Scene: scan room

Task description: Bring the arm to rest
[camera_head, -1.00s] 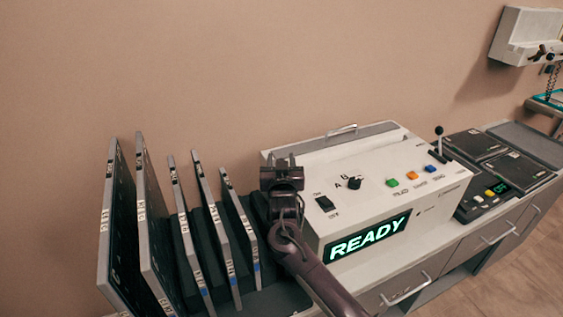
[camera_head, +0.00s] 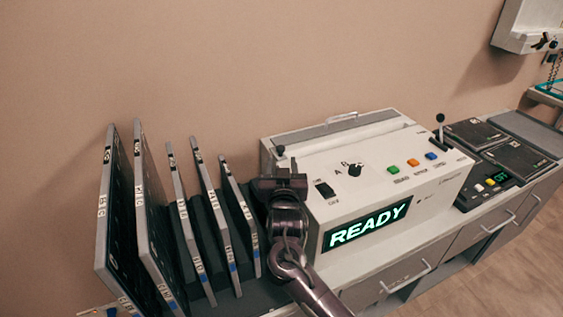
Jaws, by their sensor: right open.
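My right gripper (camera_head: 279,178) is dark and stands between the upright cassettes (camera_head: 205,225) and the white machine (camera_head: 390,175). It is open and I see nothing held in it. Its arm (camera_head: 292,262) comes up from the bottom of the picture, in front of the machine's left end. Parts of the machine's left side are hidden behind the gripper and arm. My left gripper is not in view.
The machine has a lit READY display (camera_head: 366,226), coloured buttons and a black knob. Several thin panels stand in a rack at left. A small keypad unit (camera_head: 489,185) and flat dark plates (camera_head: 514,158) lie to the right. Floor shows at lower right.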

